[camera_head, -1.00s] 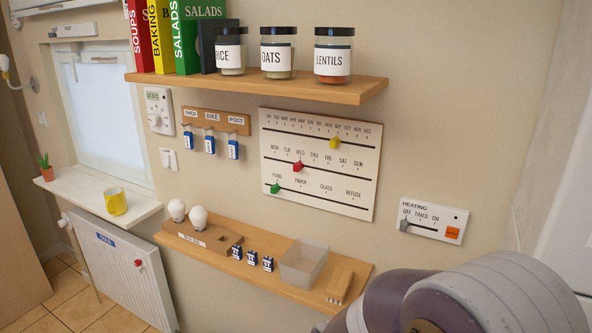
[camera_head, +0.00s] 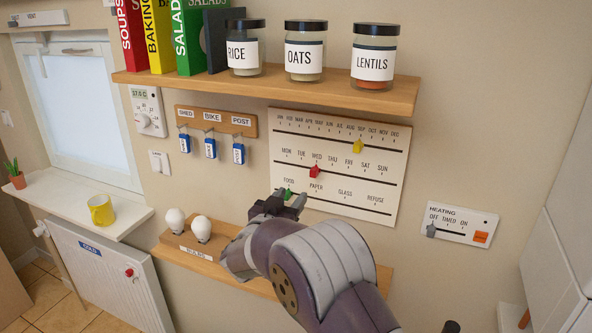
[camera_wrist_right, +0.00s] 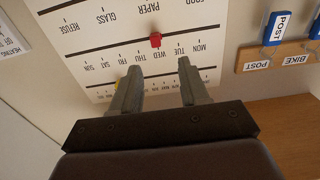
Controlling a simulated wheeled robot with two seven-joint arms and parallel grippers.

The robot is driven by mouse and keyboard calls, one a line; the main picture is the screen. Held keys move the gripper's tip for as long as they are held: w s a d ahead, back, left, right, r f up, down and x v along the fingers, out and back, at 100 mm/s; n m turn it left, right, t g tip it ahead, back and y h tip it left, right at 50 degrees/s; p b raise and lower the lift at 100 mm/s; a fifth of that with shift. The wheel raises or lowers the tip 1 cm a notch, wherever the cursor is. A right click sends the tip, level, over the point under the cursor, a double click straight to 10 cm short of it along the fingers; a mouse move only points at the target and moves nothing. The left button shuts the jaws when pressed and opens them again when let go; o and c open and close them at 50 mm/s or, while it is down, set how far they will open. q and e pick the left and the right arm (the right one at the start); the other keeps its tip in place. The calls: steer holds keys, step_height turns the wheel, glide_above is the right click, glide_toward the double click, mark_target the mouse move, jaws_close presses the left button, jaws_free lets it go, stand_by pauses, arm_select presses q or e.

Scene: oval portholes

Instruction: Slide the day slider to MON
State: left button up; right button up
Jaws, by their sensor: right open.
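The white calendar board (camera_head: 375,205) hangs on the wall with three slotted rows. The red day slider (camera_head: 314,171) sits on the middle row under WED; MON is at that row's left end. In the wrist view, where the board appears upside down, the red slider (camera_wrist_right: 155,40) is beyond and between the fingertips, not touching them. My right gripper (camera_head: 290,197) is open and empty, in front of the board's lower left; it also shows in the wrist view (camera_wrist_right: 158,66). It partly covers the green slider (camera_head: 288,194) near FOOD. My left gripper is out of view.
A yellow slider (camera_head: 359,146) is on the month row at SEP. Key hooks (camera_head: 215,120) hang left of the board. A shelf with jars (camera_head: 300,88) juts out above; a lower shelf with bulbs (camera_head: 202,228) is below. The heating panel (camera_head: 462,223) is at right.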

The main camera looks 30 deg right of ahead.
mark_target(312, 174)
steer(key=p+x, duration=0.5)
steer(key=x, duration=0.6)
steer(key=shift+d+r, duration=0.1)
steer(key=shift+d, duration=0.3)
steer(key=shift+s+d+r, duration=0.15)
steer(key=shift+s+d, duration=0.15)
steer(key=shift+d, duration=0.15)
steer(key=shift+w+a, duration=0.2)
steer(key=shift+w, duration=0.05)
steer(key=shift+w+a, duration=0.1)
steer(key=shift+w, duration=0.05)
steer(key=c, duration=0.4)
jaws_close()
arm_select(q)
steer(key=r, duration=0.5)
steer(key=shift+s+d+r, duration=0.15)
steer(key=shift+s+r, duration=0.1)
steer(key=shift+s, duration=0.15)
